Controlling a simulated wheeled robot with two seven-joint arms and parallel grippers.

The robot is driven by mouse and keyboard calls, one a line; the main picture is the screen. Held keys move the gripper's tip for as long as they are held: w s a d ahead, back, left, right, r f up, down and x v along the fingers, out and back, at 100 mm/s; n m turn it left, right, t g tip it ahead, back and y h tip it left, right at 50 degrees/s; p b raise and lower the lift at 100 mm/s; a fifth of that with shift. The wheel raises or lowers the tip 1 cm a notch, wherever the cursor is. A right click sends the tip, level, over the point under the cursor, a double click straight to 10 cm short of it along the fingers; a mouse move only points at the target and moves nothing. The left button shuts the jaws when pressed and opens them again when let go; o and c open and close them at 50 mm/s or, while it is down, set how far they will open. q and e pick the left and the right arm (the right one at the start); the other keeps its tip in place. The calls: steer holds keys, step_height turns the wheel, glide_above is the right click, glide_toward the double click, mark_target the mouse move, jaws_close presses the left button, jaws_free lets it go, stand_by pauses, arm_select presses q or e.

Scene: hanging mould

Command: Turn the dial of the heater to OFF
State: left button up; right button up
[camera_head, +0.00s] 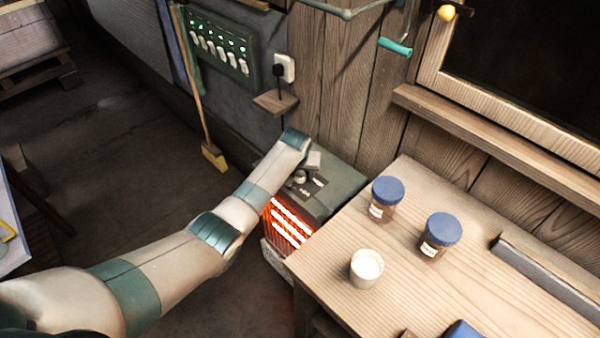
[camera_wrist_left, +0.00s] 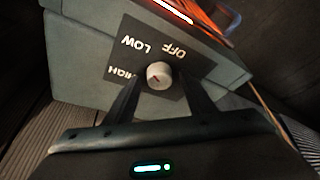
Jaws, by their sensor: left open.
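The heater (camera_head: 342,185) is a grey-green box on the floor beside the wooden table, its front bars glowing orange. Its top bears a black plate (camera_head: 318,187) marked LOW, OFF and HIGH, readable in the left wrist view (camera_wrist_left: 140,45). In the head view my forearm partly hides the gripper. My right gripper is not in view.
The table (camera_head: 330,265) stands right of the heater, with two blue-lidded jars (camera_head: 386,200) and a white cup (camera_head: 367,268). A wooden wall rises behind. A small shelf (camera_head: 276,103) and a switch panel (camera_head: 220,48) are beyond. A broom (camera_head: 213,155) leans there.

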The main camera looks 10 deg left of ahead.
arm_select(q)
steer(key=c, duration=1)
steer(key=shift+c, duration=0.2)
